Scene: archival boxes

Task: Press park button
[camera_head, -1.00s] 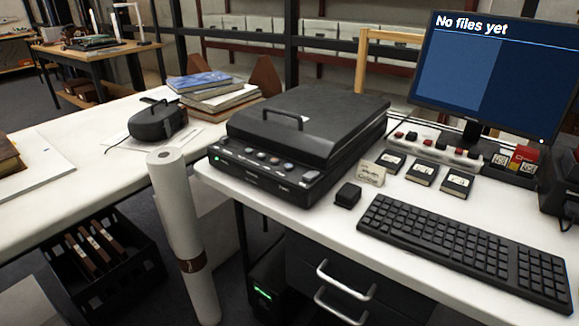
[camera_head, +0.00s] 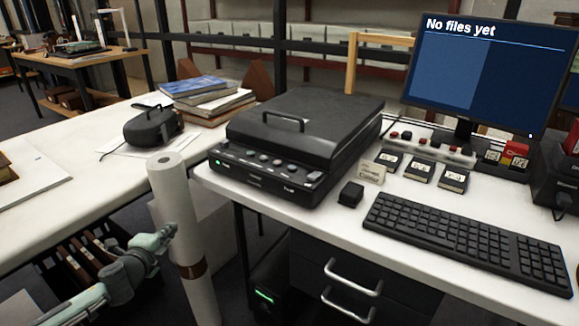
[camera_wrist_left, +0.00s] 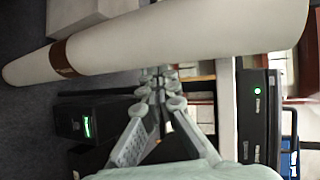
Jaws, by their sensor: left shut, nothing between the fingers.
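The black flatbed scanner (camera_head: 292,130) sits closed on the white desk, with a row of round buttons (camera_head: 263,158) along its front panel and a lit green light at the left end. The button labels are too small to read, so I cannot tell which is park. In the left wrist view the scanner's front (camera_wrist_left: 258,120) with the green light stands at the right. My left gripper (camera_head: 170,230) is shut and empty, low and left of the scanner, beside the paper roll and apart from the buttons. It also shows in the wrist view (camera_wrist_left: 158,75). My right gripper is out of view.
A tall white paper roll (camera_head: 182,235) stands between my left gripper and the desk, and crosses the wrist view (camera_wrist_left: 150,40). A keyboard (camera_head: 470,243), small black box (camera_head: 350,194), card (camera_head: 372,172) and monitor (camera_head: 485,75) are on the desk. A crate (camera_head: 60,255) lies below left.

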